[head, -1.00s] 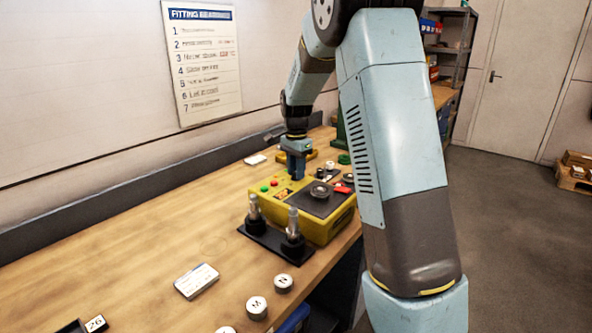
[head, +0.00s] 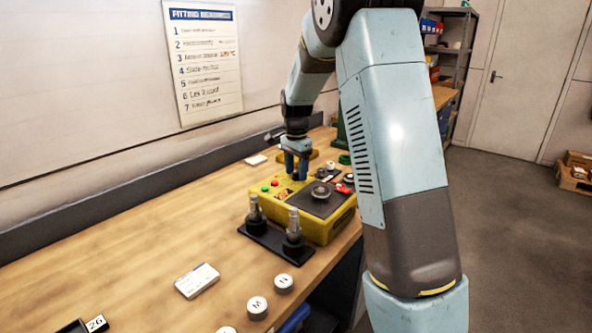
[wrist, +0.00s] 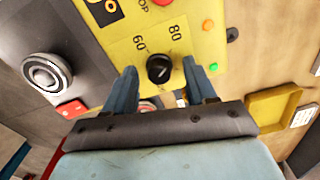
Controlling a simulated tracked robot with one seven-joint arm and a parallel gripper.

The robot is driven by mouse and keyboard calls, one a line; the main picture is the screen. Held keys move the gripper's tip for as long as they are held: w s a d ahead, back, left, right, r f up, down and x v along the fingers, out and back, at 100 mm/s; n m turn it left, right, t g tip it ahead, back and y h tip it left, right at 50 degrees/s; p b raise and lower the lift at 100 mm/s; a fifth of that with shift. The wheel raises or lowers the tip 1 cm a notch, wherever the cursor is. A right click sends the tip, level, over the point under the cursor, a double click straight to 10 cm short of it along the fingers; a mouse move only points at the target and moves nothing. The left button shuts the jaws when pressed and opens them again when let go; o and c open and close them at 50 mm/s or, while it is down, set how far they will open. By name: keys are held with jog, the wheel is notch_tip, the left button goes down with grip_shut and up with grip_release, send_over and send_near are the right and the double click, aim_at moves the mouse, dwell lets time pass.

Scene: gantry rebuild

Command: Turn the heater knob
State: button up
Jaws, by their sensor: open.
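The heater (head: 320,228) is a yellow box with a dark top plate, standing on the bench. Its black round knob (wrist: 159,69) shows in the wrist view, beside printed marks 60 and 80; its exact setting is too small to read. My gripper (head: 296,178) is over the heater's far left part, pointing down. In the wrist view my gripper (wrist: 159,67) is open, with one blue finger on each side of the knob. Gaps show between knob and fingers. In the head view the knob is hard to make out at the fingertips.
A black stand (head: 275,241) with two upright metal pins stands in front of the heater. Green (wrist: 214,67) and orange (wrist: 208,25) buttons lie right of the knob. A yellow tray (wrist: 272,108) is nearby. The bench's left part is mostly clear.

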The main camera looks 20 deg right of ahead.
aim_at(296, 172)
notch_tip(296, 172, up, 14)
jog(key=shift+f, duration=0.15)
dwell(0.4)
